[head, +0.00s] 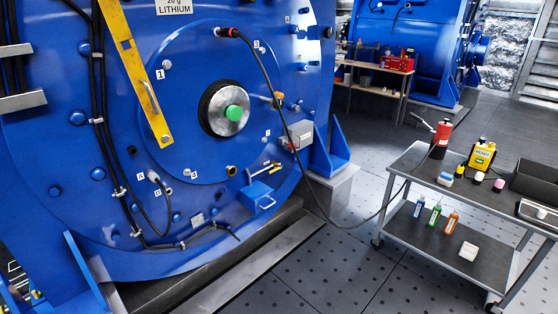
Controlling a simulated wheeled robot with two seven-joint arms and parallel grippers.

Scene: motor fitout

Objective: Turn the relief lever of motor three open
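A large blue motor (90,210) fills the left and middle of the head view. Its round end face carries a hub with a green centre (234,113). A small dark lever-like fitting (266,169) sits low on the right of the face, above a blue box with a handle (257,196). A small orange fitting (278,99) sits right of the hub. I cannot tell which of these, if any, is the relief lever, nor the motor's number. Neither of my grippers is in view.
A yellow bar (135,70) crosses the motor face. A black cable (270,85) runs from a red-ended plug down toward a grey cart (397,165) at the right, which holds bottles and tools. Another blue motor (410,50) and a bench stand behind. Floor between is clear.

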